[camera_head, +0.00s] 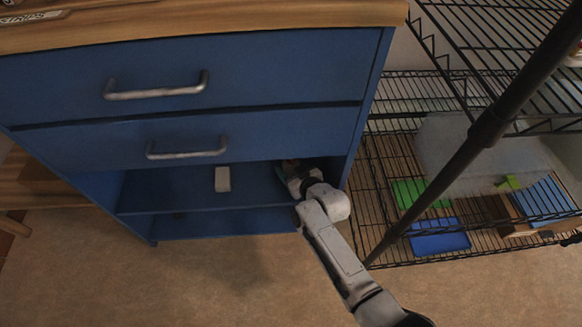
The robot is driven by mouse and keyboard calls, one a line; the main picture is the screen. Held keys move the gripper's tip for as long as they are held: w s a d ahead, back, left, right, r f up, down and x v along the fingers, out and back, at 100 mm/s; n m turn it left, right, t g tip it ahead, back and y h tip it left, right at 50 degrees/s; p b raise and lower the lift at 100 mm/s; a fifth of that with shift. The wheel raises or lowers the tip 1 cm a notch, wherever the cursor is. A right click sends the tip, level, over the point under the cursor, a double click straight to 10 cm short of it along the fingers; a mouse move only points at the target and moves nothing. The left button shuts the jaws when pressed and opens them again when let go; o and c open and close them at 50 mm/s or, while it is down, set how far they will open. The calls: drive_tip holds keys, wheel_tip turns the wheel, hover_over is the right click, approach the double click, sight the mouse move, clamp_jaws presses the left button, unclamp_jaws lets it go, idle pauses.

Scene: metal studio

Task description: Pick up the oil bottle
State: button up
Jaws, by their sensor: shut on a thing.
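My gripper (285,170) reaches into the right end of the open shelf under the drawers of the blue cabinet (345,125). It is shut on a dark thing with a hint of red, which seems to be the oil bottle. The drawer edge, the shadow and my own gripper hide most of this thing, so its shape and tilt cannot be told. I cannot tell whether it touches the shelf. A small off-white block-like object (222,179) stands apart on the same shelf, to the left of my gripper.
Two drawers with metal handles (187,152) lie just above the shelf opening. The cabinet's right side wall is close to my gripper. A black wire rack (440,190) stands to the right, with a green item (410,193) and a blue tray (440,240). The floor in front is clear.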

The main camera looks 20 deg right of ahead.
drive_tip(key=c, duration=0.4)
drive_tip(key=shift+o, duration=0.2)
drive_tip(key=shift+r, duration=0.15)
